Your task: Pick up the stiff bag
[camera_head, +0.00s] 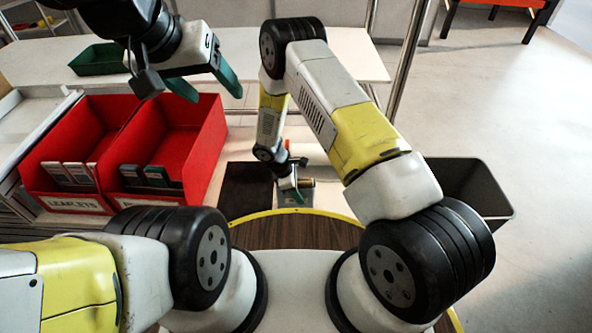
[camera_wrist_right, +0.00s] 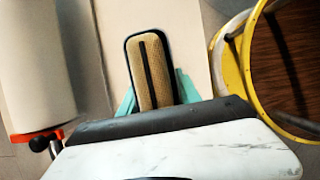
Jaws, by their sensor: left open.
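I cannot pick out a stiff bag with certainty. In the right wrist view, a tan, rounded, black-rimmed piece with a dark stripe (camera_wrist_right: 152,72) lies between the teal fingers of my right gripper (camera_wrist_right: 156,92). The fingers are on both sides of it; I cannot tell whether they touch it. In the head view my right gripper (camera_head: 296,192) is low, at the counter beyond the round wooden top, largely hidden by its own arm. My left gripper (camera_head: 217,94) is open and empty, raised above the red bins at the upper left.
Two red bins (camera_head: 204,150) with small boxes stand left. A green tray (camera_head: 98,60) sits on the back table. A dark panel (camera_head: 246,190) lies left of my right gripper. A pale roll (camera_wrist_right: 35,65) stands left in the wrist view. A dark open bin (camera_head: 500,190) is right.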

